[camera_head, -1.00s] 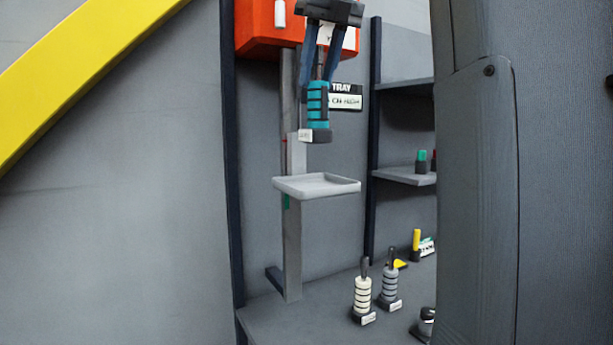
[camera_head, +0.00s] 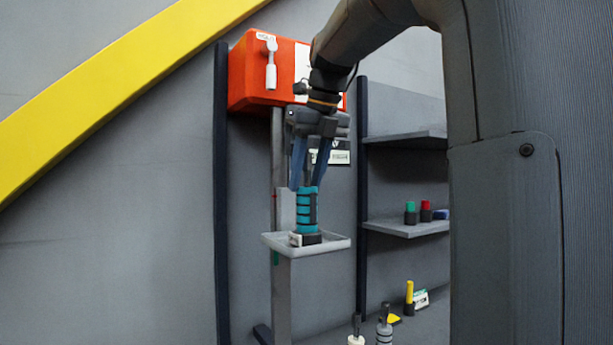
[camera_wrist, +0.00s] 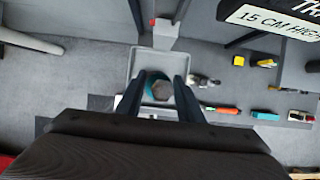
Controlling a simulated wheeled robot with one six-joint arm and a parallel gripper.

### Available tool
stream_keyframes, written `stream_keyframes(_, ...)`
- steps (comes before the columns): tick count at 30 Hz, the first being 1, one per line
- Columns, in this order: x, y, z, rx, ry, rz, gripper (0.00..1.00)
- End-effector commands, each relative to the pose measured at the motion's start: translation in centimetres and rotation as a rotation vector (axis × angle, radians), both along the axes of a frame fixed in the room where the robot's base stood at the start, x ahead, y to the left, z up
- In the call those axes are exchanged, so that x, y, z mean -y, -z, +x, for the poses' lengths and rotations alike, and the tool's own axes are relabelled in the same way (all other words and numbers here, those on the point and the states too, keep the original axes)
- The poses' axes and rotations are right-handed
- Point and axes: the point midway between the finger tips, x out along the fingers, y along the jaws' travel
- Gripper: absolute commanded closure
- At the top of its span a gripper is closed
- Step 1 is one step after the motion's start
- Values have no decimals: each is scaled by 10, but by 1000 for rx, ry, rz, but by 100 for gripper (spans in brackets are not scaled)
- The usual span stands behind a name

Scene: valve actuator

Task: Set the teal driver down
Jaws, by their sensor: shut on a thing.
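The teal driver (camera_head: 306,212) is upright, with dark bands and a dark base bearing a white label. My gripper (camera_head: 305,185) is shut on its upper end from above. The driver's base is at the floor of the small grey tray (camera_head: 338,245); whether it bears fully on it I cannot tell. In the wrist view the driver (camera_wrist: 160,88) shows end-on between the two fingers (camera_wrist: 160,92), with the tray (camera_wrist: 136,62) below it.
An orange box (camera_head: 250,75) with a white lever is on the wall above the tray. Shelves (camera_head: 405,229) with small coloured items stand to the right. White and grey drivers (camera_head: 384,330) stand on the surface below. A dark post (camera_head: 221,190) runs left of the tray.

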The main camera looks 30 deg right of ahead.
Motion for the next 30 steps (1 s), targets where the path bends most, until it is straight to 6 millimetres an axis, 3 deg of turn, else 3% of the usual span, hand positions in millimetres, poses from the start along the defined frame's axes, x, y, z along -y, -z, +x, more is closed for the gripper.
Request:
stream_keyframes(10,0,1,0,4,0,-1,100)
stream_keyframes(11,0,3,0,0,0,0,64)
stream_keyframes(14,0,2,0,0,0,0,47)
stream_keyframes(23,0,1,0,1,0,0,47)
stream_keyframes(30,1,-22,-8,5,2,-1,47)
